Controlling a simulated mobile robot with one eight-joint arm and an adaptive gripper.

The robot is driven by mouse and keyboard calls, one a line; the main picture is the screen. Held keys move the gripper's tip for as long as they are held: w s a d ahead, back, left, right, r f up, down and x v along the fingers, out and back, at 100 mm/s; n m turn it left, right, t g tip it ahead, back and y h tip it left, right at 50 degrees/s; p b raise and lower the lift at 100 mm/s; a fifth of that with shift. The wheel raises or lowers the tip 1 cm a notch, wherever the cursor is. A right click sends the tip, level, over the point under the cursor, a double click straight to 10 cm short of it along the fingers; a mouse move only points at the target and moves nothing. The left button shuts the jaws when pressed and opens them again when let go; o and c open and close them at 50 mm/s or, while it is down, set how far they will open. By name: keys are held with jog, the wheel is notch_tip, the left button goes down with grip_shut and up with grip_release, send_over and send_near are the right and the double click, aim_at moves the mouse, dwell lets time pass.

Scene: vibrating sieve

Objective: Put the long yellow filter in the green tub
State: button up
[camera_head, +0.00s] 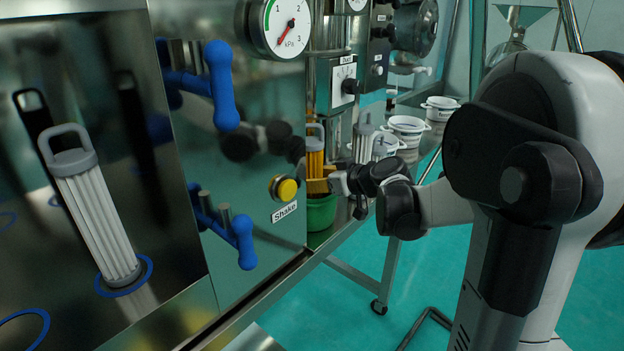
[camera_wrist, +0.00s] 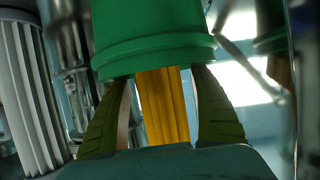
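The long yellow filter (camera_head: 315,160), with a grey handle on top, stands upright in the middle of the head view. The green tub (camera_head: 320,214) is directly below it, and the filter's lower end is hidden at the tub's rim. My gripper (camera_head: 328,185) reaches in from the right at the filter's lower part, just above the tub. In the wrist view the picture is upside down: the green tub (camera_wrist: 150,38) is at the top, and the yellow filter (camera_wrist: 163,105) runs into its rim. My two fingers (camera_wrist: 163,90) close in on both sides of the filter.
A white filter (camera_head: 95,215) leans at the left by the steel panel. Blue handles (camera_head: 222,85) and a yellow button (camera_head: 286,189) stick out from the panel near my arm. White tubs (camera_head: 407,125) line the bench behind.

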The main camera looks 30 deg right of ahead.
jog(key=shift+r, duration=0.1)
jog(key=shift+r, duration=0.2)
jog(key=p+v, duration=0.4)
jog(key=v, duration=0.8)
jog(key=s+a+f+g, duration=0.1)
jog(key=a, duration=0.3)
jog(key=s+a+f+g, duration=0.1)
jog(key=s+a, duration=0.1)
jog(key=a, duration=0.3)
jog(key=s+a+f+g, duration=0.1)
jog(key=a, duration=0.3)
jog(key=shift+s+a+f+m+g, duration=0.1)
jog(key=shift+s+a+m+g, duration=0.05)
jog(key=shift+s+m+g, duration=0.15)
jog(key=s+a+f+m+g+h, duration=0.2)
jog(key=s+a, duration=0.5)
jog(key=s, duration=0.5)
jog(key=shift+a+f+h, duration=0.2)
jog(key=shift+f+h, duration=0.3)
jog(key=shift+f, duration=0.15)
